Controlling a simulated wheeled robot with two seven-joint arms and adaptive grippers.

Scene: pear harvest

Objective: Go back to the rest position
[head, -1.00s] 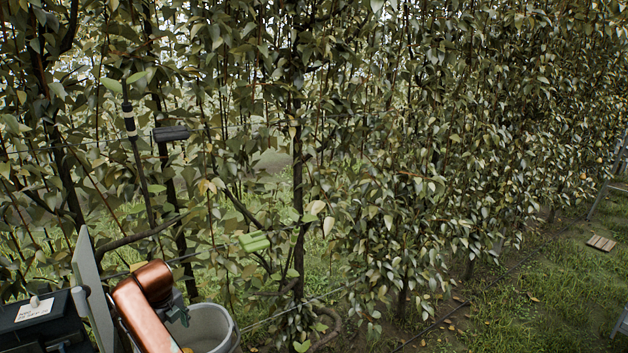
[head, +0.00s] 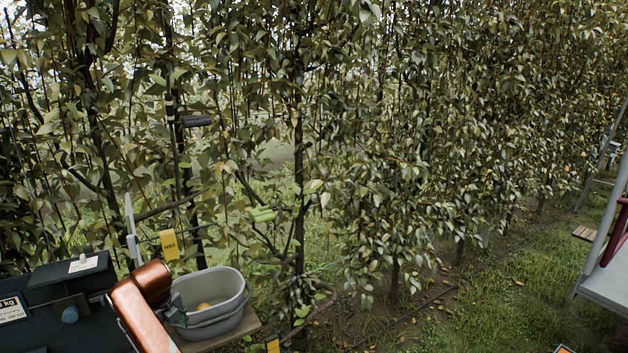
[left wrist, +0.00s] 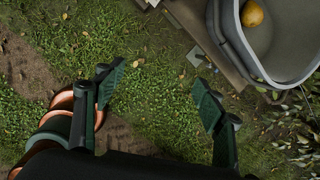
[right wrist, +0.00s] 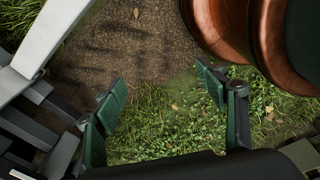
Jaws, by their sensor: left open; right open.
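My left gripper (left wrist: 165,95) is open and empty in the left wrist view, with grass and bare soil below it. My right gripper (right wrist: 165,95) is open and empty in the right wrist view, above grass and a dirt strip. A copper-coloured arm of mine (head: 140,300) comes in at the lower left of the head view, beside a grey bucket (head: 237,312). A yellow pear (left wrist: 252,14) lies in the bucket. In the head view the gripper at the arm's end is mostly hidden.
The bucket stands on a wooden board (head: 248,325) next to a dark scale box (head: 75,280). A leafy pear hedge (head: 400,150) fills the back. A metal ladder or platform (head: 612,270) stands at the right. Grass at the lower right is mostly clear.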

